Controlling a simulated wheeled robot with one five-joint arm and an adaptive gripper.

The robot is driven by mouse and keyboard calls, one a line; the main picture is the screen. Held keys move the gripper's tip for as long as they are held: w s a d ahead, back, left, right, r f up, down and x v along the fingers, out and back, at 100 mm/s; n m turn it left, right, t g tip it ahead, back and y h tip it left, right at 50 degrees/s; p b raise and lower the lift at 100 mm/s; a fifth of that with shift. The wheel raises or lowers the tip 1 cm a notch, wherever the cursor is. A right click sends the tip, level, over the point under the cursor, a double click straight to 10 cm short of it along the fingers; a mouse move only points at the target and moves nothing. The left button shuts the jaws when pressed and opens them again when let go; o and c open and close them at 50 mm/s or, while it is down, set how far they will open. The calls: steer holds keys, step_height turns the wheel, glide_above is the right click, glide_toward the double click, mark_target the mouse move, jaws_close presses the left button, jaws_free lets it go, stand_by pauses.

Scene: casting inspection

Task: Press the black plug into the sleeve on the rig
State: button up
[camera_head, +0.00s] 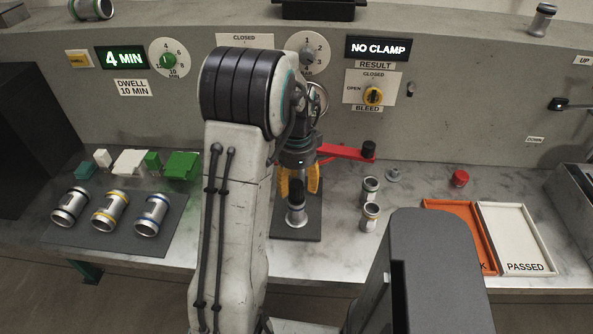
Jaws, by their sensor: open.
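The metal sleeve (296,217) stands upright on the rig's dark base plate (311,230) in the middle of the bench. The black plug (296,191) shows at the sleeve's top, upright and sticking up well above the rim. My gripper (299,190) points down over the rig, with its yellow fingers apart. The fingers appear on either side of the plug or just behind it; I cannot tell whether they touch it. My arm hides the left part of the rig.
A red lever (340,152) reaches right from behind my gripper. Two small metal cylinders (370,217) stand right of the rig. A red cap (460,178), an orange tray (447,215) and a white PASSED tray (517,248) lie further right. Several banded sleeves lie on a dark mat (120,239) at left.

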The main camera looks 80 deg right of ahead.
step_height(320, 180, up, 12)
steer(key=shift+f, duration=0.15)
stand_by(0.4)
stand_by(0.8)
